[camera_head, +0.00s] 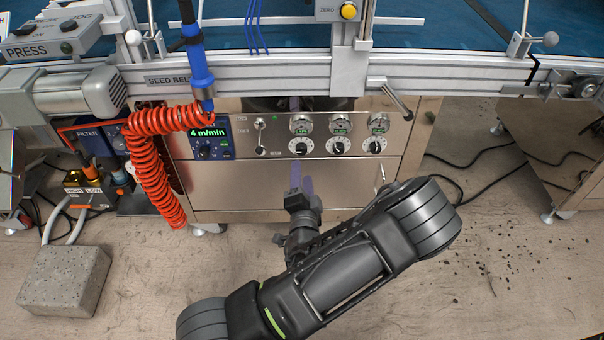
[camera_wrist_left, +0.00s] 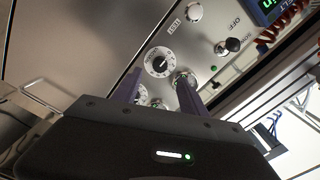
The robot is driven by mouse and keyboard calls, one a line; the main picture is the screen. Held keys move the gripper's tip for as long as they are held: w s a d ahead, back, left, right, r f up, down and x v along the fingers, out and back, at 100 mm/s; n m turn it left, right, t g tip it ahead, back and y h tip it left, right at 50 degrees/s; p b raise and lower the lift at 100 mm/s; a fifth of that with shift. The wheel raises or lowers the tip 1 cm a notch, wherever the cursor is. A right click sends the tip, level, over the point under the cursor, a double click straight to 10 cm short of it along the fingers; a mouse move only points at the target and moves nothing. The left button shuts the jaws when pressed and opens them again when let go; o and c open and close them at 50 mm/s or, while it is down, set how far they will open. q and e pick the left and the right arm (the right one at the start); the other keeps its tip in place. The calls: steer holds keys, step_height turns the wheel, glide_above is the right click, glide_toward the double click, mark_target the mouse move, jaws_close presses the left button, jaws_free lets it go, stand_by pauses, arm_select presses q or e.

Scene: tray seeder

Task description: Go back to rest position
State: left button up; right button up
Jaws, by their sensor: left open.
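My left gripper (camera_head: 301,180) is in front of the steel control panel (camera_head: 300,185), below its row of knobs. The fingers are purple, spread apart and empty, pointing at the panel. In the left wrist view my left gripper (camera_wrist_left: 160,88) also shows open, with the knobs between and behind its fingers. The panel has three black knobs: left (camera_head: 301,147), middle (camera_head: 338,147) and right (camera_head: 376,145), each with a small green display above. A blue display unit (camera_head: 208,136) reads 4 m/min. My right gripper is in neither view.
A silver frame rail (camera_head: 270,80) and a blue hose with a red coil (camera_head: 155,150) are above and left of the gripper. A grey concrete block (camera_head: 65,280) lies on the floor at left. Cables and dark crumbs lie on the floor at right. A metal handle (camera_head: 395,100) juts from the rail.

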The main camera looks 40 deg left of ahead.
arm_select(q)
steer(key=s+d+f+n+g+h, duration=0.1)
steer(key=s+f+n+g+h, duration=0.25)
steer(key=f, duration=0.85)
steer(key=s+d+f+n+g+h, duration=0.1)
steer(key=s+d+f+g+h, duration=0.25)
steer(key=s+d+f, duration=0.35)
steer(key=s+d+f+n+g+h, duration=0.25)
steer(key=s+d+f+g, duration=0.2)
steer(key=d, duration=0.45)
steer(key=s+d+r+g+h+p, duration=0.1)
steer(key=s+d+r+h, duration=0.15)
steer(key=d, duration=0.35)
steer(key=s+d+r+g+h+p, duration=0.1)
steer(key=s+d+r+h, duration=0.15)
steer(key=d, duration=0.45)
step_height(320, 180, up, 26)
steer(key=s+d+p, duration=0.1)
steer(key=s+p, duration=0.1)
steer(key=p, duration=2.4)
steer(key=shift+s+f+p, duration=0.15)
steer(key=shift+p, duration=0.15)
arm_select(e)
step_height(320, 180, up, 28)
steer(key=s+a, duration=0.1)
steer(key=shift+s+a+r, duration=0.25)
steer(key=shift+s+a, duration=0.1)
arm_select(q)
steer(key=shift+h, duration=0.25)
